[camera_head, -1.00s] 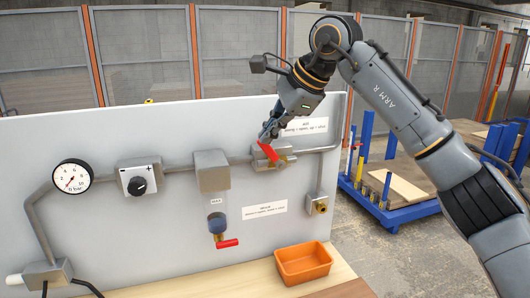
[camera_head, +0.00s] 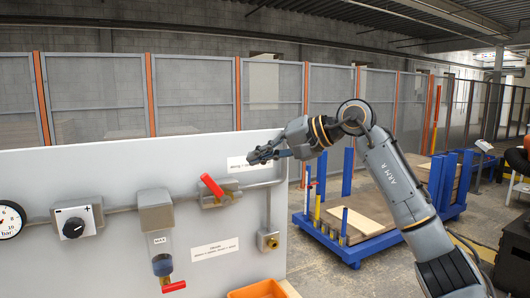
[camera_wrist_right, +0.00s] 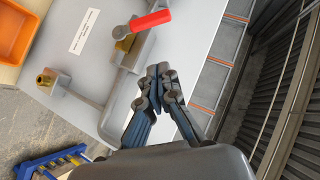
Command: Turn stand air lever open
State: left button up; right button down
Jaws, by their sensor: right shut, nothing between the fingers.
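The red air lever (camera_head: 211,185) sits on a valve (camera_head: 219,198) in the pipe on the grey panel. It slants up to the left from its pivot, across the pipe line. It also shows in the right wrist view (camera_wrist_right: 151,21), where it lies clear of the fingers. My right gripper (camera_head: 256,155) is up and to the right of the lever, in front of the panel's upper edge, apart from the lever. Its fingertips (camera_wrist_right: 158,73) are together and empty. It partly covers a white label (camera_head: 240,163) above the valve. My left gripper is out of view.
A second red lever (camera_head: 173,286) hangs under the clear bowl (camera_head: 159,245). A regulator knob (camera_head: 73,227) and a cut-off gauge (camera_head: 8,219) are at left. An orange bin (camera_head: 258,290) stands below the panel. A blue cart (camera_head: 355,250) stands behind at right.

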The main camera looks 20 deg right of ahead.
aim_at(212, 186)
jog(key=w+a+f+p, duration=0.2)
jog(key=w+a+f, duration=0.1)
jog(key=a, duration=0.3)
jog(key=shift+w+a+f, duration=0.2)
jog(key=shift+w+f, duration=0.05)
jog(key=shift+f, duration=0.55)
jog(key=shift+a+r, duration=0.1)
